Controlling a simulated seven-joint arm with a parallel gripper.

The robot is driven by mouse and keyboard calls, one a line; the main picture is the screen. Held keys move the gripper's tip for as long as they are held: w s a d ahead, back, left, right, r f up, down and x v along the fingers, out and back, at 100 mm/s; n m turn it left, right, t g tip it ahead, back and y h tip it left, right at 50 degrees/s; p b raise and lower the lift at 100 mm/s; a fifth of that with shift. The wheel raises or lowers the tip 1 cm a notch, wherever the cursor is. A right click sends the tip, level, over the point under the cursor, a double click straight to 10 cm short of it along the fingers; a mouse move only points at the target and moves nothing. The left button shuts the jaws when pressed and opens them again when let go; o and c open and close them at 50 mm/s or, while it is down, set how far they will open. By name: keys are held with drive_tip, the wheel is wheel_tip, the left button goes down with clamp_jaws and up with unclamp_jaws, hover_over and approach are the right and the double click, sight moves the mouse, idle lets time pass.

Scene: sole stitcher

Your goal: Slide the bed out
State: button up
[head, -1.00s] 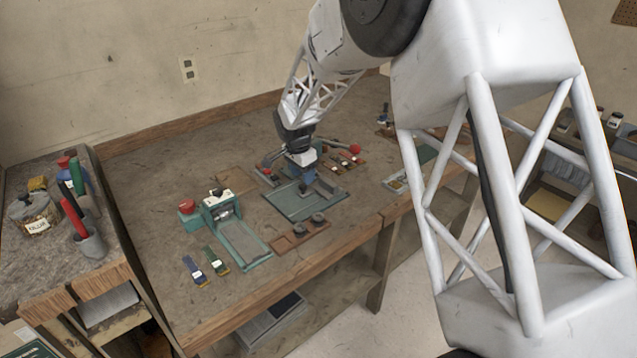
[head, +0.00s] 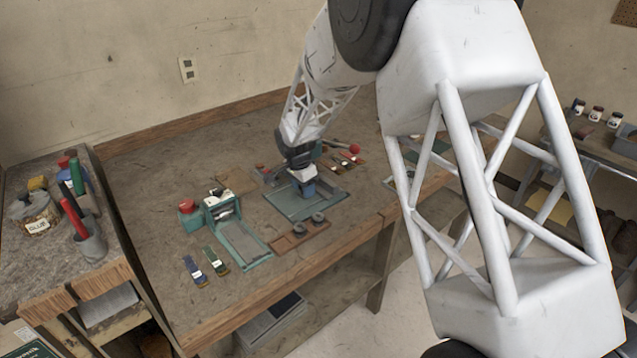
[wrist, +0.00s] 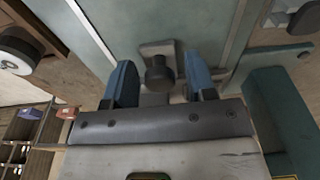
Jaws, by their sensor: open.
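A flat teal bed (head: 291,207) with a raised rim lies on the workbench, under my gripper (head: 304,190). The wrist view shows the pale green panel of the bed (wrist: 155,18) with a grey metal bracket and a dark round knob (wrist: 159,74) at its edge. My gripper's two blue fingers (wrist: 161,82) are open, one on each side of the knob. The knob is between them with gaps to both fingers, and I cannot tell its exact depth. In the head view my gripper hides the knob.
A teal press (head: 222,208) with a red knob stands left of the bed. A brown wooden tray (head: 300,237) with two dark round pieces lies in front. Blue and green strips lie at the front left. Small coloured pieces (head: 345,158) lie behind on the right.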

drive_tip(key=c, duration=0.7)
drive_tip(key=shift+o, duration=0.2)
